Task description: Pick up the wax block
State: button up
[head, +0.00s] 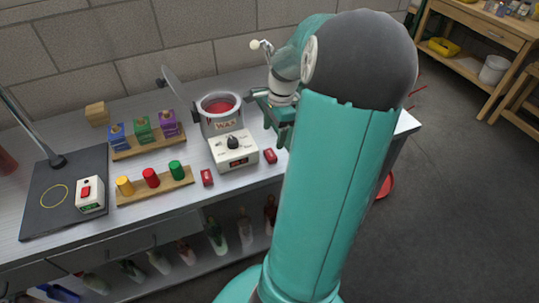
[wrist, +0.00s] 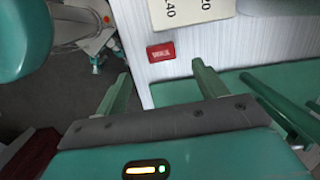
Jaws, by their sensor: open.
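Two small red blocks lie on the bench, one left of the wax heater (head: 207,177) and one right of it (head: 270,156). In the wrist view one red block (wrist: 160,51) with unreadable white lettering lies flat near the bench edge; it appears to be the right one. I cannot tell which is the wax block. My gripper (wrist: 160,74) is open and empty, its two green fingers apart, with the red block just beyond the fingertips. In the head view my arm partly hides the gripper, right of the heater.
The white heater (head: 233,150) carries a pot of red wax (head: 222,120) with a raised lid. A wooden rack holds coloured pegs (head: 153,187) at left, with coloured boxes behind. Bottles stand on the shelf below the bench.

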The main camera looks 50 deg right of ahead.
aim_at(269, 158)
jog(key=f, duration=0.8)
jog(key=shift+w+a, duration=0.3)
jog(key=shift+a, duration=0.05)
jog(key=shift+c, duration=0.4)
jog(key=c, duration=1)
